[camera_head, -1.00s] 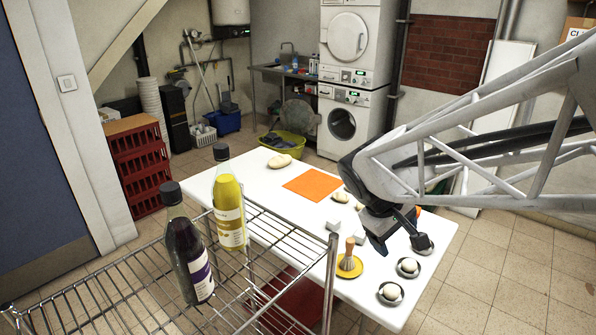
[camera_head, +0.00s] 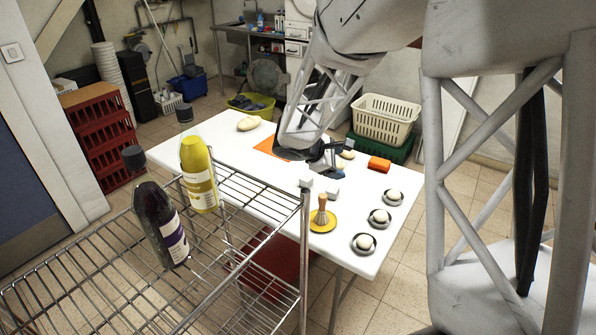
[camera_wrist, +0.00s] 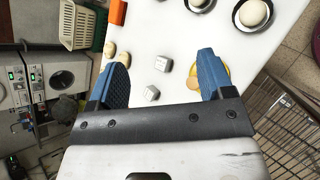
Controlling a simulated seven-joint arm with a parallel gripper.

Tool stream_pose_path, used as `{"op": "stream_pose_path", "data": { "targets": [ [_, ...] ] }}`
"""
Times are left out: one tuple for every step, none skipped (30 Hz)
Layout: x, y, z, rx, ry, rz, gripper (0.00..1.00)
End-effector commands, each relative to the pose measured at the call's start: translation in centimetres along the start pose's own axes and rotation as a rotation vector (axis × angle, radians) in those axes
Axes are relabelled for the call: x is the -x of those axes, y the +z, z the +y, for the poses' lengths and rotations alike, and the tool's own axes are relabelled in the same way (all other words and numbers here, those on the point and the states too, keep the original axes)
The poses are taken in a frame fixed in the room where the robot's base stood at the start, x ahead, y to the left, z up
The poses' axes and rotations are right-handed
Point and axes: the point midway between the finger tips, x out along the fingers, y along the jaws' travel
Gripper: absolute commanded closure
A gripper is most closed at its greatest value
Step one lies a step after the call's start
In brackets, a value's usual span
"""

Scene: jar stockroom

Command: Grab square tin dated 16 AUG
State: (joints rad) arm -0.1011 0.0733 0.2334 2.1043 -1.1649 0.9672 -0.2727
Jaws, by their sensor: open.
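Two small pale grey square tins lie close together on the white table, one tin (camera_head: 306,182) left of the other tin (camera_head: 333,191). In the wrist view one tin (camera_wrist: 151,92) is near my gripper's palm and the other tin (camera_wrist: 162,63) is farther out. Both have dark marks on top, too small to read, so I cannot tell which is dated 16 AUG. My gripper (camera_head: 333,165) is just behind the tins in the head view. In the wrist view my gripper (camera_wrist: 164,72) is open, its blue fingers spread either side of the tins, with nothing held.
A brush (camera_head: 321,210) stands on a yellow disc (camera_head: 329,225) in front of the tins. White rounded items in dark dishes (camera_head: 364,243) line the right end of the white table (camera_head: 215,160). An orange block (camera_head: 379,163) lies behind. A wire rack (camera_head: 110,270) holds two bottles in front.

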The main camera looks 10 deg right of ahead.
Motion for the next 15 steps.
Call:
{"op": "stream_pose_path", "data": {
  "targets": [
    [-0.7,-1.2,0.5,0.038,0.016,-0.009,0.26],
    [-1.1,-1.8,0.8,0.062,0.028,-0.015,0.26],
    [-1.6,-2.7,1.3,0.092,0.044,-0.022,0.26],
    [-2.0,-3.3,1.6,0.116,0.056,-0.027,0.26],
    [-2.3,-3.9,1.9,0.138,0.067,-0.033,0.26],
    [-2.8,-4.8,2.3,0.168,0.084,-0.04,0.26],
    [-3.2,-5.5,2.6,0.191,0.096,-0.045,0.26],
    [-3.5,-6.1,2.9,0.213,0.108,-0.05,0.26],
    [-4.0,-7.1,3.2,0.246,0.124,-0.057,0.26],
    [-4.4,-7.8,3.5,0.268,0.136,-0.062,0.26],
    [-4.8,-8.5,3.8,0.291,0.148,-0.066,0.26],
    [-5.2,-9.4,4.1,0.321,0.164,-0.072,0.26],
    [-5.6,-10.2,4.2,0.345,0.176,-0.077,0.26],
    [-6.0,-10.9,4.5,0.368,0.188,-0.082,0.26],
    [-6.5,-11.9,4.8,0.399,0.205,-0.088,0.26]
  ]
}}
